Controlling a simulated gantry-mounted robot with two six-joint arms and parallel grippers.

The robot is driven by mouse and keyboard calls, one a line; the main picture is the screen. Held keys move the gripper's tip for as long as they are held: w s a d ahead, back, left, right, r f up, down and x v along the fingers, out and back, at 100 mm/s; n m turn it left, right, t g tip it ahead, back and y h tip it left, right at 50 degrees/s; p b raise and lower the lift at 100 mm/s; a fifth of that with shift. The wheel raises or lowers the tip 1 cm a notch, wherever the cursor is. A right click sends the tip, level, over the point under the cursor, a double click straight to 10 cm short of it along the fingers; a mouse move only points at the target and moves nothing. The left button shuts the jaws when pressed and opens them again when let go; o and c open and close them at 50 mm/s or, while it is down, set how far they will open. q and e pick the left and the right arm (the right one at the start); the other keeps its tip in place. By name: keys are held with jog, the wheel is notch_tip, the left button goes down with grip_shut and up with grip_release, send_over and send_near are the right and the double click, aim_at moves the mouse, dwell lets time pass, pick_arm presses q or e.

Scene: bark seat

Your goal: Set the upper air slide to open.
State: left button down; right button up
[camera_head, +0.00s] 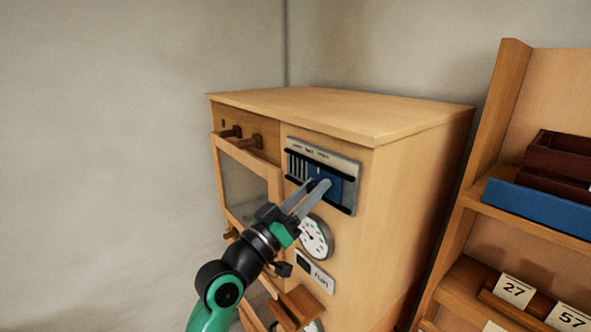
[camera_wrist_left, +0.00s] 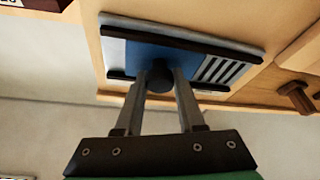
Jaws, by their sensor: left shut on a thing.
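The upper air slide is a blue plate (camera_head: 332,192) in a grey panel (camera_head: 296,142) with dark rails, high on the wooden cabinet's front. Open slots show at the panel's left end; the plate covers the middle and part of the right. Small labels above are too tiny to read. My left gripper (camera_head: 318,184) is shut on the slide's dark round knob (camera_wrist_left: 160,76), one finger on each side. The left wrist view shows the panel turned over, with the slots (camera_wrist_left: 222,70) at right of the blue plate (camera_wrist_left: 142,55). My right gripper is not in view.
Below the panel are a round white dial (camera_head: 316,238) and a small panel reading "run" (camera_head: 321,277). Dark wooden pegs (camera_head: 243,136) stick out at the cabinet's upper left, above a glazed door (camera_head: 243,182). A shelf (camera_head: 480,160) with boxes and number cards stands at right.

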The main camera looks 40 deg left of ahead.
pick_arm(q)
jog(key=shift+s+d, duration=0.1)
jog(key=shift+d, duration=0.25)
jog(key=c, duration=0.5)
grip_release()
jog(key=shift+d, duration=0.15)
jog(key=b+v, duration=0.2)
jog(key=v, duration=0.9)
jog(key=shift+s+f, duration=0.15)
jog(key=shift+s, duration=0.15)
